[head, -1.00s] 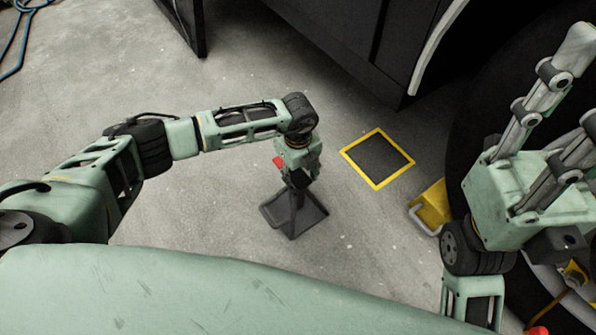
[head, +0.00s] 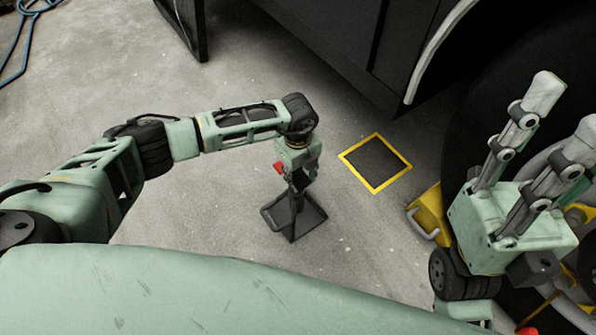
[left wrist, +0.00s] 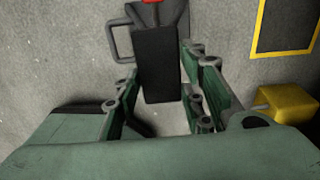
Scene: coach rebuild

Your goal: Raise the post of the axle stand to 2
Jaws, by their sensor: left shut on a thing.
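In the head view a red part (head: 279,168) shows beside the gripper. The gripper hides the post's top; no height marks can be read. My right gripper (head: 566,112) is raised, open and empty.
A yellow-framed dark square (head: 375,163) lies on the floor right of the stand. A yellow block with a grey handle (head: 429,213) stands near the large wheel. The dark vehicle body (head: 330,40) is behind. Floor left of the stand is clear.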

